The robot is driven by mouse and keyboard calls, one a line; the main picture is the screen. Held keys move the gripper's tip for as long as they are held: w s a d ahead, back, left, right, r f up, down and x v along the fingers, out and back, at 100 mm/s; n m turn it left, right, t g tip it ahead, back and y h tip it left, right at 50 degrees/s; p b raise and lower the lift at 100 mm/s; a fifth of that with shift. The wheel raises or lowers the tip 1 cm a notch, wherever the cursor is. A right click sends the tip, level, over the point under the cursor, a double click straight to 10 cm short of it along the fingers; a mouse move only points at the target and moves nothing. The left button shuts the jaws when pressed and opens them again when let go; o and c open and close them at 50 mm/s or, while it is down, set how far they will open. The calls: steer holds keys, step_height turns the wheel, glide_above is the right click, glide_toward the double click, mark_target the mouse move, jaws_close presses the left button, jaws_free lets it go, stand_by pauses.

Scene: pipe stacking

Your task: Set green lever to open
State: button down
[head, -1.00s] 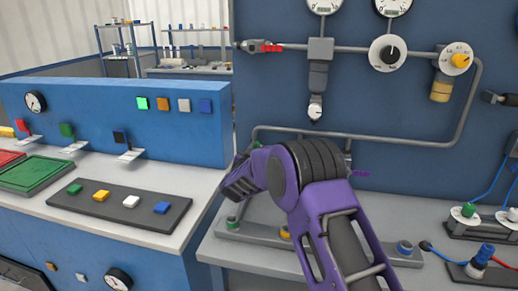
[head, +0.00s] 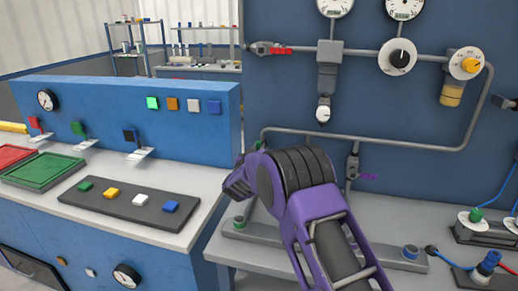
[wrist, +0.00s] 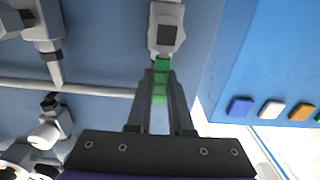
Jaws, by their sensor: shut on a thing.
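The green lever (wrist: 160,84) shows in the wrist view as a green bar between the two fingers of my gripper (wrist: 160,80). The fingers are shut on it. Its grey valve body (wrist: 166,30) with a dark square face lies just beyond the fingertips. In the head view my purple arm hides the gripper and most of this valve; a small green spot (head: 258,145) shows just above my wrist.
A red lever (head: 281,50) sits on the upper pipe and a purple lever (head: 368,177) on a vertical pipe right of my wrist. Grey pipes (head: 360,138) run along the blue panel. A blue console (head: 130,100) with coloured buttons stands at the left.

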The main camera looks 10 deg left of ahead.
steer(key=c, duration=0.8)
jaws_free()
steer(key=s, duration=1.7)
steer(key=shift+s+a, duration=0.2)
steer(key=shift+a, duration=0.1)
